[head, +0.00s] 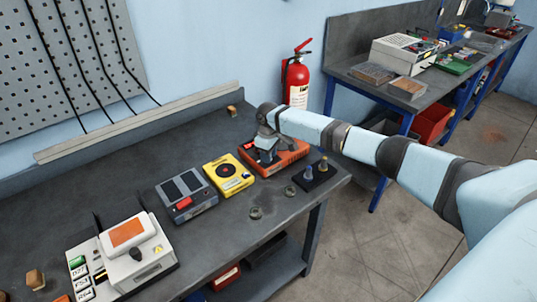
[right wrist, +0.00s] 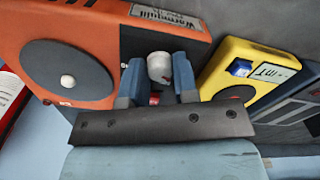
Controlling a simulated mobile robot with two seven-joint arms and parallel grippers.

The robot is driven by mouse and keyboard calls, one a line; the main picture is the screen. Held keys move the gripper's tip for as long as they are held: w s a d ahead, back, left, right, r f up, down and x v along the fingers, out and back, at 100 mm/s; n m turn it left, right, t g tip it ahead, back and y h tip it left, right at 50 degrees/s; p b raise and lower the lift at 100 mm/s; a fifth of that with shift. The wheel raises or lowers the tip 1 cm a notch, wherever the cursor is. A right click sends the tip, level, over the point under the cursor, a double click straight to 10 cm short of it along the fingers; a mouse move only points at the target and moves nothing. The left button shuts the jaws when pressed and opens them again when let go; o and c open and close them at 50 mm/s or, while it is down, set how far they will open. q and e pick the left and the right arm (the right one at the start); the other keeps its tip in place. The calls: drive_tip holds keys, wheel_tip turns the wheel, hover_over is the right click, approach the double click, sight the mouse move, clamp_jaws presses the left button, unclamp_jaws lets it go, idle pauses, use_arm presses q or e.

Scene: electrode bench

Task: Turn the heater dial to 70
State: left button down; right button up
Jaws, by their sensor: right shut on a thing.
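The heater is an orange box (head: 291,160) toward the right end of the bench. In the right wrist view the orange box (right wrist: 190,20) shows a label reading something like "Warmquill" and a dark round plate (right wrist: 68,68) with a white centre. My right gripper (head: 265,157) reaches down over the heater's left part. In the right wrist view my right gripper (right wrist: 159,80) has its two blue-grey fingers on either side of a whitish dial (right wrist: 159,66), shut on it. A bit of red shows below the dial. The dial's scale and pointer cannot be read. My left gripper is not in view.
A yellow device (head: 229,173) stands close left of the heater, then a grey device (head: 186,195) with a red part. A black holder (head: 317,177) with two pegs stands right of it. A white device (head: 135,250) is at the front left. Two small rings lie in front.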

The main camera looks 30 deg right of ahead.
drive_tip(key=o, duration=0.9)
wheel_tip(320, 180, up, 14)
drive_tip(key=shift+f+b, duration=0.1)
drive_tip(key=shift+b, duration=0.5)
